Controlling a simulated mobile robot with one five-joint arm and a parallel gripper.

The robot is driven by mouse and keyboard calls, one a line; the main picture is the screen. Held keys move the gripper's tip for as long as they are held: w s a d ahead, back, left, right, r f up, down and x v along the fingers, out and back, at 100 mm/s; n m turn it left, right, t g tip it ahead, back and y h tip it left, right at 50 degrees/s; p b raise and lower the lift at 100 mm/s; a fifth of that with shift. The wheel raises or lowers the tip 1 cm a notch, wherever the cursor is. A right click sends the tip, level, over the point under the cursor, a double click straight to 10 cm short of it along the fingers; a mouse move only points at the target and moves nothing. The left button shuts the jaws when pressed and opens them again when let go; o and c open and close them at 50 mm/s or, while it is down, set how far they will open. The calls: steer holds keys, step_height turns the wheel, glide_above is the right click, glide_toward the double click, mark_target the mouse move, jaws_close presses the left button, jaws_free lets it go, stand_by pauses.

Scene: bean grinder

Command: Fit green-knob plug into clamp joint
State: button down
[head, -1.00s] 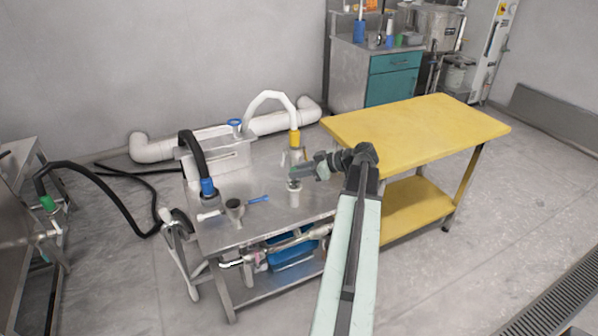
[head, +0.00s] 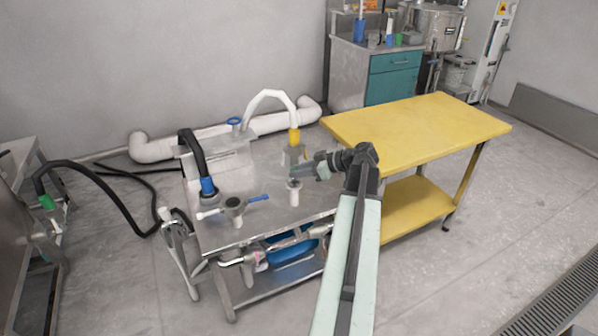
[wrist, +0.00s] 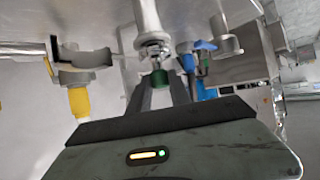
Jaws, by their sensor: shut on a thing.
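My gripper (head: 303,171) is over the right part of the metal table and is shut on the green knob (wrist: 160,80) of the plug. In the wrist view my fingers (wrist: 163,92) lie on either side of the knob. A small metal piece (wrist: 155,50) lines up with the knob, against the end of a pale post (wrist: 147,15). In the head view this post (head: 294,196) stands upright on the table just under my gripper. I cannot tell whether the plug is seated there or just above it. An open, curved metal clamp (wrist: 85,59) shows left in the wrist view.
A white hose with a yellow end (head: 294,136) stands close behind my gripper. A black hose with a blue end (head: 208,187) and a blue-handled valve (head: 233,204) are to the left. A yellow table (head: 415,130) stands at right.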

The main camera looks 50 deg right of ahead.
steer(key=shift+f+b, duration=0.4)
steer(key=shift+f, duration=0.1)
steer(key=c, duration=1.1)
jaws_free()
steer(key=p+v, duration=0.3)
steer(key=v, duration=0.4)
steer(key=shift+s+r+p, duration=0.2)
steer(key=shift+s+p, duration=0.15)
steer(key=shift+d, duration=0.1)
